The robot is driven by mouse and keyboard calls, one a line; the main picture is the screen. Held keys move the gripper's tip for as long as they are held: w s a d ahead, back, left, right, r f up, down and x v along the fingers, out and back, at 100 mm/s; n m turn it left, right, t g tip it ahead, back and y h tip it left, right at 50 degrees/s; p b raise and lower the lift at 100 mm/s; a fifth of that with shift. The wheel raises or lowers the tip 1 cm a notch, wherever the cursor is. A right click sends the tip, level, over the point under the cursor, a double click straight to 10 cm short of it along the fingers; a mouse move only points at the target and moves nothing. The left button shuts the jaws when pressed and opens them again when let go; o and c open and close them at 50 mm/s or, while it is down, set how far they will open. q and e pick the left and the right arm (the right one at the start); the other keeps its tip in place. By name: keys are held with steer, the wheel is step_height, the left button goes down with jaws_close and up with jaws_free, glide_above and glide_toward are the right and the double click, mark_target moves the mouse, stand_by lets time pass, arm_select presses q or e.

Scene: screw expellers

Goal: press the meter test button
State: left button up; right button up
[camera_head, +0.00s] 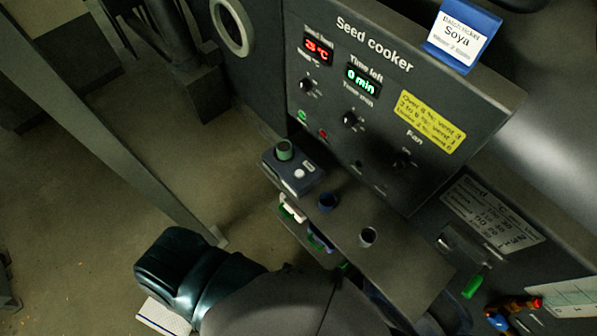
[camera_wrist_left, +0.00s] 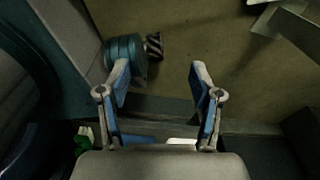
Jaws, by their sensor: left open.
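The meter (camera_head: 293,167) is a small dark box on the shelf in front of the seed cooker panel. A green-rimmed cup (camera_head: 284,150) sits in its top, and a pale round button (camera_head: 299,173) is on its face, with a small pale display beside it. The button is uncovered in the head view. My left gripper (camera_wrist_left: 160,76) shows only in the left wrist view. Its two blue-padded fingers are wide apart with nothing between them, above the brown floor. The meter cannot be made out in that view. My right gripper is not in view.
The seed cooker panel (camera_head: 385,82) stands behind the shelf (camera_head: 385,262), with knobs and lit displays. Green-handled items hang below the shelf edge. A grey post (camera_head: 130,150) slants at left.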

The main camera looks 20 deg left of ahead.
arm_select(q)
jaws_close()
stand_by(0.3)
stand_by(1.1)
